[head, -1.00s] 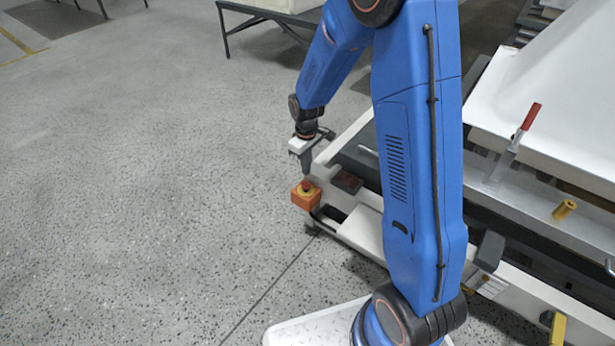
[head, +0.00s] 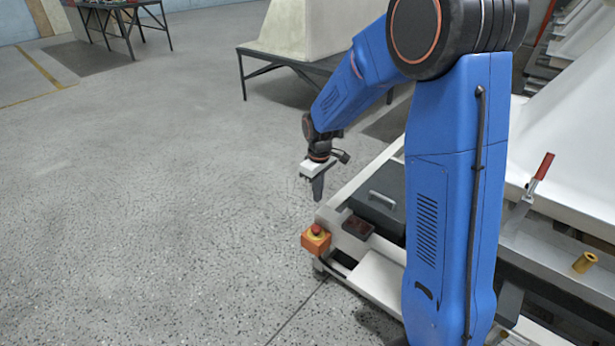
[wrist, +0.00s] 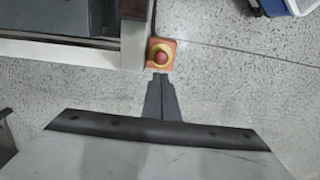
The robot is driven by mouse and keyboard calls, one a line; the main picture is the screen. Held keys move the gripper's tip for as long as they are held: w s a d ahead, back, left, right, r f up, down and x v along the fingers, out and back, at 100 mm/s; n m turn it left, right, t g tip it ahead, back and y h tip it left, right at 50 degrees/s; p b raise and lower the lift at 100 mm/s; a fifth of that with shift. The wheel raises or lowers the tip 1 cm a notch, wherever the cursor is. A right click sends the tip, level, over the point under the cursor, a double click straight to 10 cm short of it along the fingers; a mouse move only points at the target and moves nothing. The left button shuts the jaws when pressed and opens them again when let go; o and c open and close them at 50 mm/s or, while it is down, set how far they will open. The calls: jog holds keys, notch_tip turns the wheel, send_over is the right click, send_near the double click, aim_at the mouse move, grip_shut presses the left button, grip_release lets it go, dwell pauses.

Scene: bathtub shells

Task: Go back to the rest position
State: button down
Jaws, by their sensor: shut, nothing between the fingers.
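My gripper (head: 317,188) hangs from my blue arm in the head view, pointing down, above and slightly behind the orange box with the red button (head: 316,238). In the wrist view my gripper (wrist: 160,80) has its dark fingers together with nothing between them. The red button on its orange box (wrist: 161,54) shows just past the fingertips in that view. I see a gap between the fingers and the button in the head view.
A white frame (head: 378,280) carries a dark case with a grey handle (head: 382,200) and a small dark box (head: 358,227). A red-handled clamp (head: 543,167) stands at the right beside a white shell (head: 570,125). Another shell (head: 310,28) rests on a stand behind. Open floor lies left.

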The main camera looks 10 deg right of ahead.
jog(key=s+d+r+m+t, duration=0.2)
jog(key=s+d+r+m, duration=0.15)
jog(key=s+r, duration=1.15)
jog(key=s+d+r+m+t, duration=0.1)
jog(key=s+r+m, duration=0.1)
jog(key=s, duration=0.7)
jog(key=s+d+r+m+t, duration=0.1)
jog(key=s+d+r, duration=0.1)
jog(key=s, duration=0.8)
jog(key=shift+d+r+m+t, duration=0.2)
jog(key=shift+m+t, duration=0.1)
jog(key=shift+m, duration=0.05)
